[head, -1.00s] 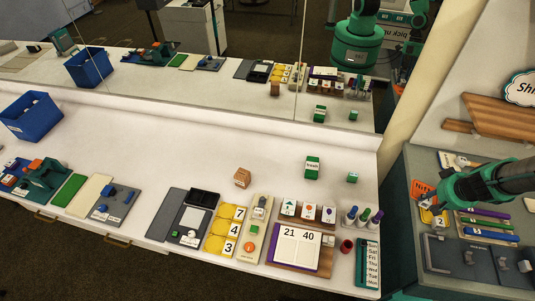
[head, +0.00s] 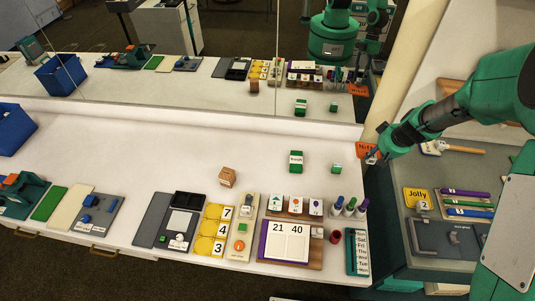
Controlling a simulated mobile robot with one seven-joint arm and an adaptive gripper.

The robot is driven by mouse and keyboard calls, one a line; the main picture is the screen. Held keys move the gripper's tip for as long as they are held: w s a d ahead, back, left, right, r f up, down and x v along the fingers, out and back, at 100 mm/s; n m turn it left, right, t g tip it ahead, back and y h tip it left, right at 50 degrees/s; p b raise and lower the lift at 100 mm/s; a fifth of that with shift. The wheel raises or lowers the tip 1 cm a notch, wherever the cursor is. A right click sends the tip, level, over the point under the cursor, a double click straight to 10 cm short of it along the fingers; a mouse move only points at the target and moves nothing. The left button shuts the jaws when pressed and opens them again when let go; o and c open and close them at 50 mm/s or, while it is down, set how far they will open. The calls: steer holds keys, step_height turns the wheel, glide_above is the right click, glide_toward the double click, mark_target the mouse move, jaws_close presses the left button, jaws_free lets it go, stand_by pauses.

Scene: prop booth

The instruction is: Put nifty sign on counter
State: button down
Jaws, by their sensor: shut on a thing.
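The orange nifty sign (head: 366,149) is held up at the right end of the white counter (head: 195,150), near the pale post. My gripper (head: 374,157) is shut on it. The dark wrist and green arm reach in from the right and cover part of the sign. The sign looks raised, but its exact height above the surface is hard to tell. The near middle of the counter holds a brown box (head: 227,176), a green box (head: 296,161) and a small green block (head: 336,168).
A grey bench (head: 405,245) on the right carries a yellow Jolly sign (head: 417,199), coloured markers (head: 466,212) and a hammer-like tool (head: 452,148). A mirror (head: 180,90) backs the counter. Boards and a calendar (head: 289,241) line the front edge. The counter's back strip is clear.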

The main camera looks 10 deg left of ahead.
steer(key=w+a+f+n+y, duration=0.15)
steer(key=w+a, duration=0.35)
steer(key=a, duration=0.9)
steer(key=w+a+n, duration=0.3)
steer(key=w+a, duration=0.3)
steer(key=a, duration=0.8)
steer(key=s+a+f+n, duration=0.1)
steer(key=a+n, duration=0.1)
steer(key=a, duration=1.3)
steer(key=s+a+f+n+g+b, duration=0.1)
steer(key=s+a+f+n, duration=0.1)
steer(key=a, duration=1.4)
steer(key=shift+a+y, duration=0.3)
steer(key=shift+y, duration=0.05)
steer(key=shift+f, duration=0.15)
steer(key=shift+f+b, duration=0.7)
steer(key=shift+f, duration=2.4)
steer(key=shift+f, duration=0.1)
steer(key=shift+f+b, duration=0.35)
steer(key=shift+f, duration=1.4)
